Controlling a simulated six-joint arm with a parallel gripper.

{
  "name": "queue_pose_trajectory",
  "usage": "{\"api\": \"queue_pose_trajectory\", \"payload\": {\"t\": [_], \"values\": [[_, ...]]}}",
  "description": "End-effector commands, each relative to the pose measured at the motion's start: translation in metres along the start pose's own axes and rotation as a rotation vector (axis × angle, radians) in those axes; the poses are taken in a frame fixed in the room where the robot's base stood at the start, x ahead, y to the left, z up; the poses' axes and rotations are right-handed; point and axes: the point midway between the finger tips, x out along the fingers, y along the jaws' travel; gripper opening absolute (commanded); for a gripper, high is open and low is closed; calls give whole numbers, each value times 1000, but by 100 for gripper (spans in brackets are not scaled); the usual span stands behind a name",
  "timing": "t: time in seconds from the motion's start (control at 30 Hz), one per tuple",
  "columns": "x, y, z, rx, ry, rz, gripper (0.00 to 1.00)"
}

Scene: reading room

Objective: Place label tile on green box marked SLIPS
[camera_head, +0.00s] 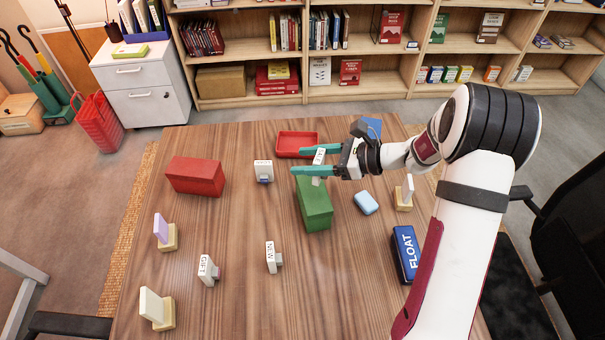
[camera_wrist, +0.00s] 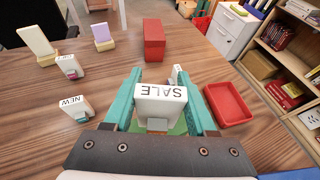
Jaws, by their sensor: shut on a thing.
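My gripper (camera_head: 316,160) is shut on a white label tile (camera_head: 319,157). In the wrist view the tile (camera_wrist: 160,103) stands between the teal fingers (camera_wrist: 162,98) and reads SALE, upside down in that view. The green box (camera_head: 314,207) stands on the table below the gripper, and its far end is covered by the gripper and tile. A little green (camera_wrist: 180,126) shows below the tile in the wrist view. I see no SLIPS marking on the box. I cannot tell whether the tile touches the box.
The table's front middle is clear.

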Motion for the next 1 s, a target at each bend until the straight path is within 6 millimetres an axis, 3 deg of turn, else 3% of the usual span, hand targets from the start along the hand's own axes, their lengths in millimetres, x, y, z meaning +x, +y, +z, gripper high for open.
{"api": "queue_pose_trajectory", "payload": {"t": [0.1, 0.33, 0.67, 0.7, 0.87, 1.0], "values": [[17, 0, -4, 1, 0, 1, 0], [34, 0, -39, 2, 0, 0, 0], [35, -1, -42, 0, 0, 0, 0], [35, -1, -43, 0, 0, 0, 60], [35, -1, -42, 0, 0, 0, 87], [35, -1, -42, 0, 0, 0, 87]]}}
